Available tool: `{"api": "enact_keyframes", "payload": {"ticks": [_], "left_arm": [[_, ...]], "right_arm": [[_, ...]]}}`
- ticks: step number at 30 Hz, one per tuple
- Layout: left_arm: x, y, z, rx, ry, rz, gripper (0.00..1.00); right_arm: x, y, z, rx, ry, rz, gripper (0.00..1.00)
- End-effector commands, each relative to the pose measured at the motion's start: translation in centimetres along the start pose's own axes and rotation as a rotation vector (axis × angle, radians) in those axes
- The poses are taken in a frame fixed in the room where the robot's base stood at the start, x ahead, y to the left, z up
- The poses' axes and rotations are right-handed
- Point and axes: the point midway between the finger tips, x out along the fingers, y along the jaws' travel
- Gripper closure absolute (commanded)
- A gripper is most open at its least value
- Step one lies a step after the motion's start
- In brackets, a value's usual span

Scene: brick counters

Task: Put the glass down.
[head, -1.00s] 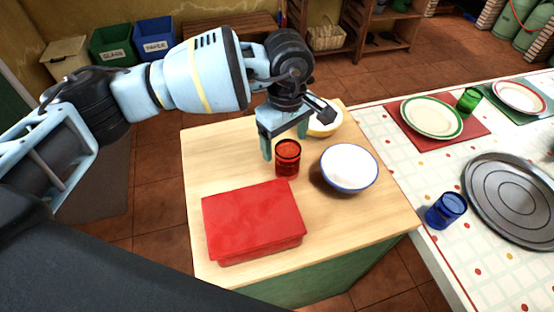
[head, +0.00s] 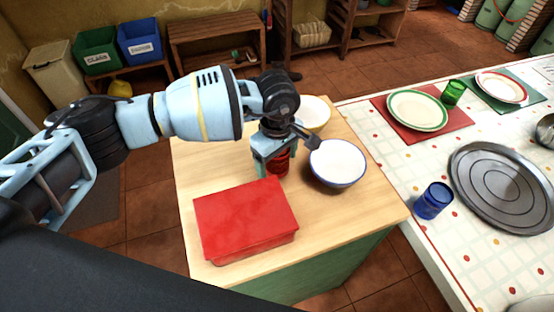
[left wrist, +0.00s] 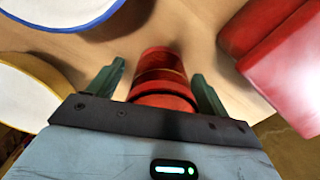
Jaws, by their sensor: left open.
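The red glass (head: 281,161) stands upright on the small wooden-topped counter (head: 355,215), partly hidden by my left gripper in the head view. In the left wrist view the red glass (left wrist: 160,72) sits between the two fingers, with a gap visible on each side. My left gripper (head: 275,165) is open around the glass, its fingers pointing down; it also shows in the left wrist view (left wrist: 158,88). My right gripper is not in view.
A red box (head: 245,215) lies in front of the glass. A blue-rimmed white bowl (head: 338,161) stands close to its right, with a yellow-rimmed dish (head: 314,112) behind. A laid table with a blue glass (head: 433,201) and round tray (head: 500,185) adjoins at right.

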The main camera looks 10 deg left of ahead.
Motion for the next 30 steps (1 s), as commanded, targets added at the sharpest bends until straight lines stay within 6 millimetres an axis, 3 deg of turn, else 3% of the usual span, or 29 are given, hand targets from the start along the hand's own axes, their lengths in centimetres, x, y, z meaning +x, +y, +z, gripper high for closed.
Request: {"api": "enact_keyframes", "payload": {"ticks": [8,21,30], "left_arm": [[0.5,0.0,0.0,0.002,0.000,0.000,0.23],[0.5,0.0,0.0,0.001,0.000,0.000,0.78],[-0.6,0.1,0.0,0.000,0.000,0.003,0.78]], "right_arm": [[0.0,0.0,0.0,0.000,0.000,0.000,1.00],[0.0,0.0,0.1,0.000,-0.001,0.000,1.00],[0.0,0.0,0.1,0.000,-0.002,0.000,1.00]]}}
